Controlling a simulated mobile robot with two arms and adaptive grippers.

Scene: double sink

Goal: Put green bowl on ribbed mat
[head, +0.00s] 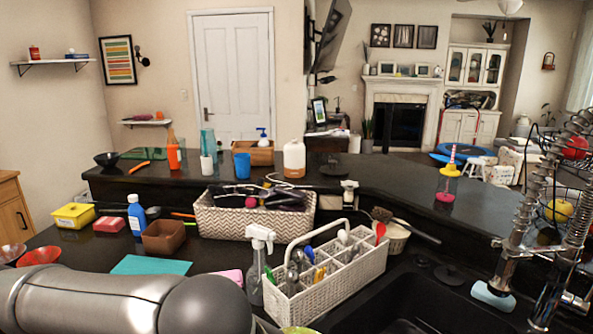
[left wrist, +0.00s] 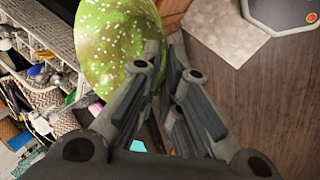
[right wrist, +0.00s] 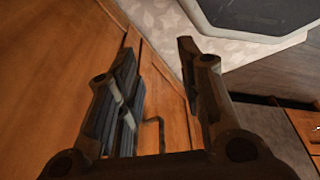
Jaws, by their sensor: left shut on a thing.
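The green bowl (left wrist: 112,40), speckled with pale dots, is in my left gripper (left wrist: 166,65), whose fingers are shut on its rim. The bowl is tilted in the left wrist view, and a sliver of its yellow-green rim (head: 298,330) shows at the bottom edge of the head view. My left gripper itself is hidden in the head view. My right gripper (right wrist: 158,48) is open and empty in front of wooden cabinet fronts (right wrist: 70,70). A flat teal sheet (head: 150,265) lies on the dark counter; I cannot tell whether it is ribbed.
A white wicker caddy (head: 335,275) with utensils and a spray bottle (head: 257,265) stand near the sink (head: 400,310). A patterned basket (head: 255,222), brown box (head: 163,237), blue bottle (head: 136,215) and red bowl (head: 40,257) crowd the counter. A spring faucet (head: 540,220) rises at the right.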

